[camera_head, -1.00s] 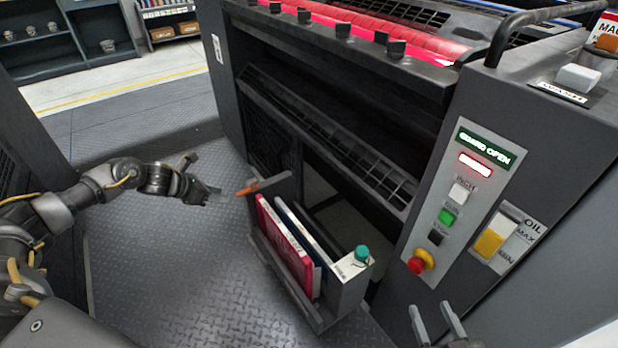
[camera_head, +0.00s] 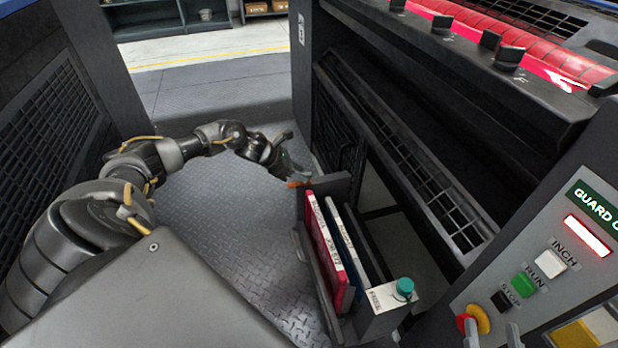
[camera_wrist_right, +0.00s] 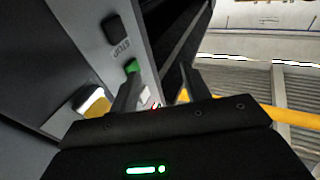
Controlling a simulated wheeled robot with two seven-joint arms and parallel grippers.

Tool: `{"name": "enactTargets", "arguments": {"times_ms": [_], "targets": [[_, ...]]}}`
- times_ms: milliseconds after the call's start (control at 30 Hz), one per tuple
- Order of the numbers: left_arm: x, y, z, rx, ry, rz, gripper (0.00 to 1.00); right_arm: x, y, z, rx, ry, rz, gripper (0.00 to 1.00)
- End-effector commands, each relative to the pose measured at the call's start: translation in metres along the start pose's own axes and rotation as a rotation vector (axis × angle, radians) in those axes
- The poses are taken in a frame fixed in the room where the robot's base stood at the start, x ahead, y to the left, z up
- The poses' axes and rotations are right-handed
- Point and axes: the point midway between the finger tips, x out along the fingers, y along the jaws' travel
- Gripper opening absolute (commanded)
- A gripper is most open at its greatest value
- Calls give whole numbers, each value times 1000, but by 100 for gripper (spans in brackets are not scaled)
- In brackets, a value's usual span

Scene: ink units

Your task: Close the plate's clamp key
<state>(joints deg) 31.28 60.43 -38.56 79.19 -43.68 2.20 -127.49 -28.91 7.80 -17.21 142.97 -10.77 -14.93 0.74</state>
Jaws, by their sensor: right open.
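A row of black keys stands on the press's upper rail in the head view; one is the wide-topped key (camera_head: 508,58) nearest me. I cannot tell which key belongs to the plate. The red plate or cylinder surface (camera_head: 545,68) lies behind them. My left gripper (camera_head: 290,158) is open and empty, low in front of the press beside the plate rack, well below the keys. My right gripper (camera_head: 492,338) shows only its fingertips at the bottom edge, by the control panel. The right wrist view shows its two fingers (camera_wrist_right: 158,88) apart, with nothing between them.
A rack (camera_head: 385,322) holding a red plate folder (camera_head: 328,255) and others, with a teal knob (camera_head: 405,286), juts out from the press. The control panel has inch, run and stop buttons (camera_head: 524,284) and a red emergency button (camera_head: 470,320). The patterned floor (camera_head: 220,210) is clear.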

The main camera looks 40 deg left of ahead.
Motion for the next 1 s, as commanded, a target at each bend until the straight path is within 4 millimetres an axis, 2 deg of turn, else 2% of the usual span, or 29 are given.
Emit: {"name": "enactTargets", "arguments": {"times_ms": [100, 300, 667, 933, 1000], "targets": [[22, -1, 0, -1, -1, -1, 38, 0, -6, -11, 2, 80, -20, 47], [42, -1, 1, 1, -1, -2, 38, 0, -8, -22, 4, 162, -24, 47], [46, -1, 2, 3, 0, -2, 38, -1, -8, -26, 4, 181, -24, 47], [46, -1, 2, 3, 0, -2, 3, -1, -8, -26, 4, 180, -24, 47], [46, -1, 2, 3, 0, -2, 0, -1, -8, -26, 4, 180, -24, 47]]}}
